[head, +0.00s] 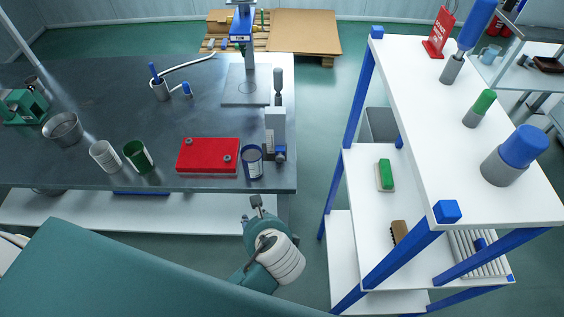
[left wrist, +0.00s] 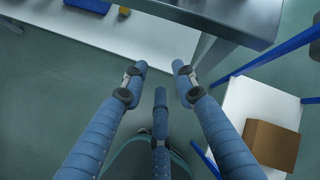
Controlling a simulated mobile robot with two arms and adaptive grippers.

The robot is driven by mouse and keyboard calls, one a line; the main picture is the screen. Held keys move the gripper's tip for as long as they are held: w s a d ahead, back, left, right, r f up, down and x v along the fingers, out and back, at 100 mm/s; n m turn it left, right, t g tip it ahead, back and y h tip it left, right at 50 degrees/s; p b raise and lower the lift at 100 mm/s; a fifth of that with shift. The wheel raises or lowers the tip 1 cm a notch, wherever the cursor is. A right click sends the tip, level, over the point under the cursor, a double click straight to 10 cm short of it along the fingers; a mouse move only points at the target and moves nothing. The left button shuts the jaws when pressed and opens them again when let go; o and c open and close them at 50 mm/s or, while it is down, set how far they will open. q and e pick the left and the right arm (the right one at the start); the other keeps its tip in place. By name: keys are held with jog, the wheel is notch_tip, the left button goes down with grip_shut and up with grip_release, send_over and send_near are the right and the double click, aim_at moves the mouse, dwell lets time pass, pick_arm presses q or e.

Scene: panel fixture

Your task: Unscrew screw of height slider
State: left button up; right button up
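A stand with a grey base plate (head: 246,88) and an upright column carrying a blue block (head: 241,32) stands at the back right of the dark table. A smaller upright device (head: 275,125) with a dark handle, a light block and blue parts stands at the table's right edge. I cannot tell for certain which is the height slider, and its screw is too small to make out. My left gripper (head: 257,207) is low, in front of the table's front edge and apart from both. In the left wrist view its fingers (left wrist: 160,75) are spread, with nothing between them. My right gripper is not in view.
A red box (head: 208,156), a blue-rimmed can (head: 253,162) and green and white cups (head: 137,155) stand along the front of the dark table (head: 100,105). A white shelf (head: 410,85) with blue posts stands at the right. Green floor lies between table and shelf.

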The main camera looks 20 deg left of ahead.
pick_arm(q)
jog(key=w+d+r+m+t+y, duration=0.25)
jog(key=w+d+m, duration=0.2)
jog(key=m, duration=0.35)
jog(key=m+t, duration=0.4)
jog(key=m, duration=0.4)
send_near(281, 160)
jog(key=x, duration=0.8)
jog(key=shift+a+r+p, duration=0.1)
jog(key=shift+a+p, duration=0.05)
jog(key=shift+p, duration=0.15)
jog(key=shift+h, duration=0.25)
grip_shut()
